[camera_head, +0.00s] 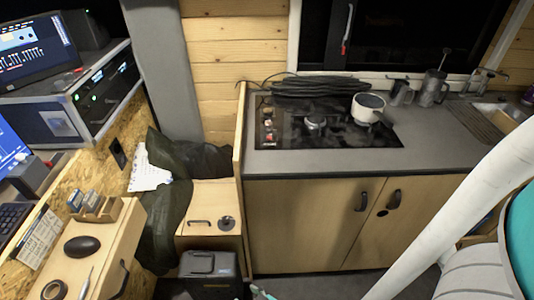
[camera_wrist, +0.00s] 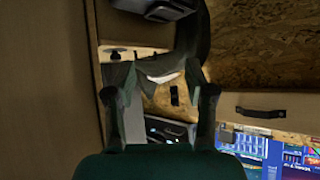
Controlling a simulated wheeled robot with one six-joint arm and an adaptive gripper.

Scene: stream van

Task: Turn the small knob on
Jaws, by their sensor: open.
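The black stove top (camera_head: 345,137) is set in the grey counter in the head view. A column of small knobs (camera_head: 268,124), some reddish, sits along its left edge. They are too small for me to tell which way each is turned. A white pot (camera_head: 368,107) stands on the stove's right side. My gripper (camera_wrist: 160,106) shows in the wrist view with its two dark fingers wide apart and nothing between them. It faces the low bench and desk side, and no stove knob shows in that view.
Black coiled cable (camera_head: 318,87) lies behind the stove. A wooden partition (camera_head: 239,130) rises at its left. A dark jacket (camera_head: 165,205) hangs over the bench, with a black box (camera_head: 210,272) in front. Metal jugs (camera_head: 431,90) stand right. Grey floor (camera_head: 315,287) is open before the cabinets.

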